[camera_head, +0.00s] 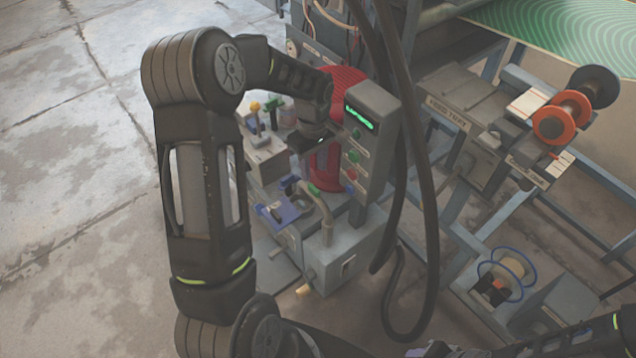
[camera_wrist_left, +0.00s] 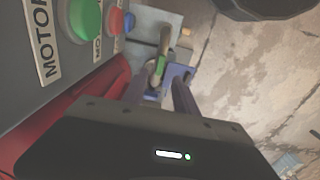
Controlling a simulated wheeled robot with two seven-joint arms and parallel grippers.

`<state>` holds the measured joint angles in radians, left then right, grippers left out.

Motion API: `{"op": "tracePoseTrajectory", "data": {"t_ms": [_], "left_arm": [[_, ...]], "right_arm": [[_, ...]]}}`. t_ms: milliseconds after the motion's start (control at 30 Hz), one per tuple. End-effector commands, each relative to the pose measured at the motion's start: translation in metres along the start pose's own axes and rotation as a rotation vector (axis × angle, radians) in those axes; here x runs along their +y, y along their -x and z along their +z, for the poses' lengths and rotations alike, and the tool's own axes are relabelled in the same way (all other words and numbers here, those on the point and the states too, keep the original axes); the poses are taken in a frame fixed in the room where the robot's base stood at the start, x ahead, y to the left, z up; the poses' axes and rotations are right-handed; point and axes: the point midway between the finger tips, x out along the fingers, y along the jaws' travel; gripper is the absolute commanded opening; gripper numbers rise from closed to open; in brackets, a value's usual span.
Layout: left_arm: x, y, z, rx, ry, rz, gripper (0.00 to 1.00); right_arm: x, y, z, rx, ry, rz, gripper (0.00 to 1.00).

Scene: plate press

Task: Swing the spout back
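The spout (camera_head: 322,209) is a thin, bent grey-tan pipe with a green band, rising from a grey box on the machine. It also shows in the wrist view (camera_wrist_left: 158,66), beyond and between my fingers. My left gripper (camera_head: 308,148) hangs above the spout, in front of the red part and left of the control box. Its two purple-grey fingers are apart in the wrist view (camera_wrist_left: 160,92), with nothing held between them. Its fingertips are hard to make out in the head view. Part of my right arm (camera_head: 604,341) shows at the bottom right; its fingers cannot be clearly seen.
The control box (camera_head: 370,130) with a green display and buttons stands close to the right of my left gripper. Black cables (camera_head: 428,200) hang right of it. A blue holder (camera_head: 284,212) sits left of the spout. Bare concrete floor (camera_head: 75,190) lies to the left.

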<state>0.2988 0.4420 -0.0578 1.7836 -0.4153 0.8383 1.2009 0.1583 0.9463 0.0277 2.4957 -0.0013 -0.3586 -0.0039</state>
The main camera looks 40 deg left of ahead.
Motion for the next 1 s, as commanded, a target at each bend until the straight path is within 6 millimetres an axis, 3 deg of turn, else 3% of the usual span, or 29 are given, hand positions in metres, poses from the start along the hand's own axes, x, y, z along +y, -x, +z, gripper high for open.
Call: {"op": "tracePoseTrajectory", "data": {"t_ms": [267,733,1000], "left_arm": [[0.000,-0.005,0.001,-0.001,-0.003,0.000,0.35],[0.000,-0.068,0.001,-0.001,-0.004,0.000,0.35],[0.001,-0.079,0.000,0.000,-0.004,0.003,0.35]], "right_arm": [[0.000,-0.001,0.000,0.000,0.000,0.000,0.36],[0.003,-0.008,0.000,0.000,-0.001,0.000,0.36],[0.003,-0.008,0.000,0.000,-0.001,0.000,0.36]]}}
